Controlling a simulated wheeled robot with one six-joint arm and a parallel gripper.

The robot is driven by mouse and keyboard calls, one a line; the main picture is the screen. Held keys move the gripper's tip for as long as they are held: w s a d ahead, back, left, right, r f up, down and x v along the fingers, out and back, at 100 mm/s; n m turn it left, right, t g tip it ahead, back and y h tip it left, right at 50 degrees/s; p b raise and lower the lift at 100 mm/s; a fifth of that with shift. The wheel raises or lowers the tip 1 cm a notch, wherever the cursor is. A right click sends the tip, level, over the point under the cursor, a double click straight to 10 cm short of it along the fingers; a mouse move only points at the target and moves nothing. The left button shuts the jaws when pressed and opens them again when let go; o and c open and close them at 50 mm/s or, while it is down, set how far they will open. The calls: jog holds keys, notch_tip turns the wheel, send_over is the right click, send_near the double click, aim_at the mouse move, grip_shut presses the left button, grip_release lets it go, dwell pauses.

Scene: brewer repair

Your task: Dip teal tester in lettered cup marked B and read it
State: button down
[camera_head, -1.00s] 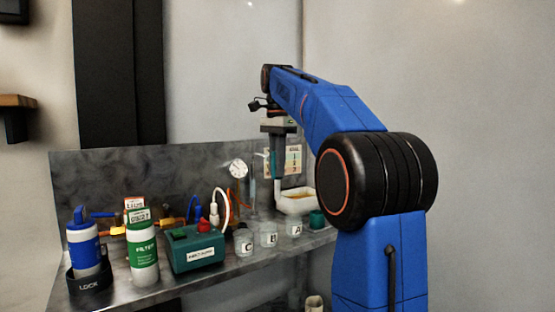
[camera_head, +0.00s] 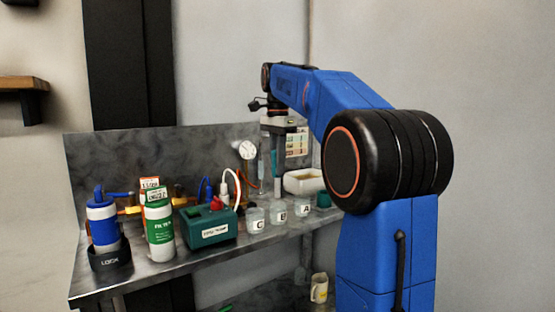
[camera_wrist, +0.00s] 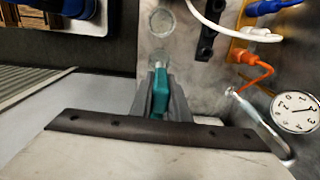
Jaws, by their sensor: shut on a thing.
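My gripper (camera_head: 276,146) is shut on the teal tester (camera_head: 275,157), which hangs upright with its grey lower part downward. In the wrist view, the tester's teal body (camera_wrist: 160,92) sits between my fingers. The clear cup marked B (camera_head: 280,215) stands on the bench below, between cup C (camera_head: 257,219) and cup A (camera_head: 303,209). No reading is visible on the tester.
A green box (camera_head: 207,233) with a red knob, a green-labelled filter (camera_head: 160,230) and a blue-white canister (camera_head: 103,228) stand left of the cups. A white tray (camera_head: 305,188) stands behind cup A. A round gauge (camera_wrist: 296,112) and cables are close by.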

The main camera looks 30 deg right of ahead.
aim_at(278, 197)
jog(key=shift+f, duration=3.4)
jog(key=shift+r, duration=4.2)
jog(key=t, duration=0.4)
jog(key=shift+s+r, duration=0.1)
jog(key=shift+s, duration=0.05)
jog(key=shift+t, duration=1.2)
